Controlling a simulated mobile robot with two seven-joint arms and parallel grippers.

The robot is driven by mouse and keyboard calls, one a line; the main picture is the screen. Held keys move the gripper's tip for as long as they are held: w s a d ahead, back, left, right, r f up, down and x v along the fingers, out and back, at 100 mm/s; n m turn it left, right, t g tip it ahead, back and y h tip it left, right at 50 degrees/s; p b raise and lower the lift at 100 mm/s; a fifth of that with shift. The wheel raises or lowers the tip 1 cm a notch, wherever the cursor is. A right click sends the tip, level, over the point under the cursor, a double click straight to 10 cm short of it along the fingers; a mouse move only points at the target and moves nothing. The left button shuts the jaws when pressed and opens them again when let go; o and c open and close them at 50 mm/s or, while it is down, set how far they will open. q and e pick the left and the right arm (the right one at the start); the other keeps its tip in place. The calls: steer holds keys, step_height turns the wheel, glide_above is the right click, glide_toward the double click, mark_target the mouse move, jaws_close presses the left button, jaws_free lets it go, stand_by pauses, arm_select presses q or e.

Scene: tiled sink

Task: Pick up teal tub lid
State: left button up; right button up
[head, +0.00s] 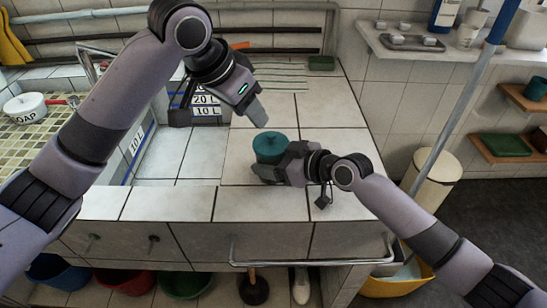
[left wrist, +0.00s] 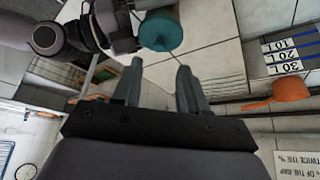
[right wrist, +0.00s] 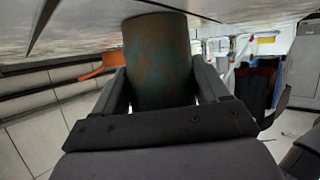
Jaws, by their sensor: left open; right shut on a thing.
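A round teal tub (head: 270,148) with a teal lid (head: 269,138) on top stands on the white tiled counter. My right gripper (head: 268,172) is shut on the tub's side, low down from the right. In the right wrist view the tub body (right wrist: 158,60) sits between the two fingers. My left gripper (head: 258,112) is open and empty, above and just behind the tub, apart from the lid. In the left wrist view the open fingers (left wrist: 160,78) point toward the counter, with the teal lid (left wrist: 160,30) beyond them.
A sunken tiled basin with litre marks (head: 205,100) lies left of the tub. An orange scoop-like thing (left wrist: 278,96) shows behind. A soap pot (head: 25,107) stands far left. A blue-topped pole (head: 468,95) leans at right. The counter right of the tub is clear.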

stand_by(0.3)
arm_select(q)
steer(key=shift+o, duration=0.9)
steer(key=m+t+h, duration=0.2)
steer(key=t+h, duration=0.2)
steer(key=h, duration=0.3)
glide_toward(267, 135)
steer(key=shift+x, duration=4.75)
jaws_close()
